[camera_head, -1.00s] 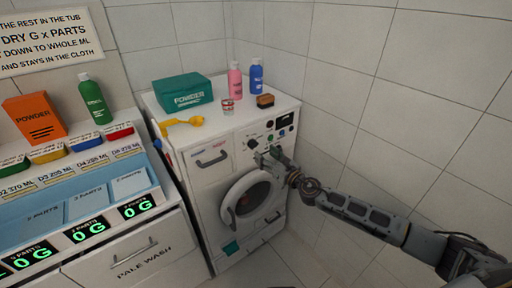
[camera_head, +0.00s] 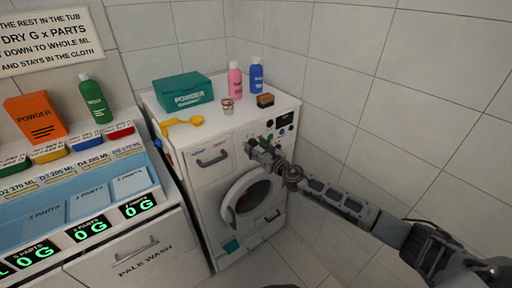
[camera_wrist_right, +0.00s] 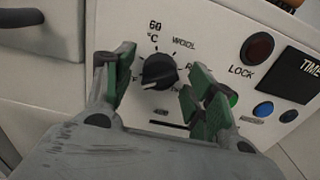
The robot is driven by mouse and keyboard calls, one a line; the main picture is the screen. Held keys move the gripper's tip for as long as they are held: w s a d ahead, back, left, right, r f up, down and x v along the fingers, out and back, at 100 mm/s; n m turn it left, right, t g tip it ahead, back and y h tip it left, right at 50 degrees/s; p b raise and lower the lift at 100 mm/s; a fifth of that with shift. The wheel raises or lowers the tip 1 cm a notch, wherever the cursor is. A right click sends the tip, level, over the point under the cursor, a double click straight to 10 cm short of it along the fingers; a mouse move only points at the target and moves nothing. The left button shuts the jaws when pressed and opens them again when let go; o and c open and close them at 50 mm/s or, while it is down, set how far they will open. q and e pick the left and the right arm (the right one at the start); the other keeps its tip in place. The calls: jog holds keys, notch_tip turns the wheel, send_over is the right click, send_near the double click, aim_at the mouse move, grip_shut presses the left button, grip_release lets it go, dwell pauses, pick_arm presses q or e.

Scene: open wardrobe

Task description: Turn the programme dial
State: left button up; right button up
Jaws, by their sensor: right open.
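The programme dial (camera_wrist_right: 159,71) is a black round knob on the white washing machine's (camera_head: 222,172) front panel. Marks around it include "60 °C" and "WOOL" in the right wrist view. My right gripper (camera_wrist_right: 164,92) is open, with one green-padded finger on each side of the dial. A gap shows between each finger and the knob; I see no contact. In the head view my right gripper (camera_head: 258,150) is at the panel and hides most of the dial. My left gripper is not in view.
A red LOCK light (camera_wrist_right: 257,47), a dark TIME display (camera_wrist_right: 290,75) and blue buttons (camera_wrist_right: 264,110) lie right of the dial. The round door (camera_head: 248,200) is below. Bottles, a teal powder box (camera_head: 183,93) and a yellow scoop (camera_head: 182,122) are on top.

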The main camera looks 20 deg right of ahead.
jog(key=c, duration=1.1)
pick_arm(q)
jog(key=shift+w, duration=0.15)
pick_arm(e)
jog(key=shift+o, duration=0.2)
jog(key=shift+m, duration=0.4)
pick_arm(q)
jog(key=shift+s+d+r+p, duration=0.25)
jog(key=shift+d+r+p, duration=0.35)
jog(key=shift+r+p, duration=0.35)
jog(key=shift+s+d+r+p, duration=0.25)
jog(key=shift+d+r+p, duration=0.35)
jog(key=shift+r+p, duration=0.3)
pick_arm(e)
jog(key=shift+m, duration=9.6)
